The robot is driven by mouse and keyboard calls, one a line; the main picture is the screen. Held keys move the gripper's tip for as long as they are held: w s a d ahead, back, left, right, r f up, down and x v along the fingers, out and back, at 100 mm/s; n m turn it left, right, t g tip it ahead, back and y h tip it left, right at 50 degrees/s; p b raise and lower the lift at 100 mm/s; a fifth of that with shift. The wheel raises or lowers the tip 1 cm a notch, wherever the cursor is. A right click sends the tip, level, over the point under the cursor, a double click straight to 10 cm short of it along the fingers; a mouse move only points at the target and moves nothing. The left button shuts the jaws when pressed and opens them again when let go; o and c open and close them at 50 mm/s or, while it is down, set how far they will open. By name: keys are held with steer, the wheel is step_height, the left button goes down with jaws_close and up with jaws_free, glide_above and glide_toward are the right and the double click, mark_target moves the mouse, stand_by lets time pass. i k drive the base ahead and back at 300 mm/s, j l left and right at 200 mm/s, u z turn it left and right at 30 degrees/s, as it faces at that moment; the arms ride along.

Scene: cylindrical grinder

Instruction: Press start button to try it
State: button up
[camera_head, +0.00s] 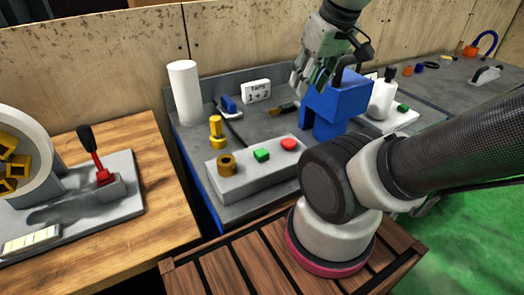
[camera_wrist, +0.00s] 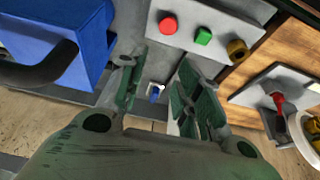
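A grey control box (camera_head: 255,178) on the bench carries a green button (camera_head: 261,155), a red button (camera_head: 288,144) and a brass knob (camera_head: 226,165). No label reads on the buttons, so I cannot tell from text which is start. In the wrist view the green button (camera_wrist: 203,36) sits between the red button (camera_wrist: 169,25) and the brass knob (camera_wrist: 237,50), beyond my fingertips. My gripper (camera_head: 312,86) hangs above and behind the box, beside the blue machine body (camera_head: 345,98). In the wrist view my gripper (camera_wrist: 156,66) has its two fingers apart with nothing between them.
A sign (camera_head: 256,91) and a white cylinder (camera_head: 184,92) stand at the back. A second green button (camera_head: 403,107) lies right, near a white bottle (camera_head: 382,99). The air above the box's buttons looks clear.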

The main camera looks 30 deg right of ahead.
mark_target(261, 155)
steer(key=k+j+u, duration=0.15)
steer(key=k+j, duration=0.15)
steer(key=k+j+u, duration=0.15)
steer(key=j, duration=0.25)
steer(key=k+j+u, duration=0.15)
steer(key=k+j, duration=0.15)
steer(key=j, duration=0.15)
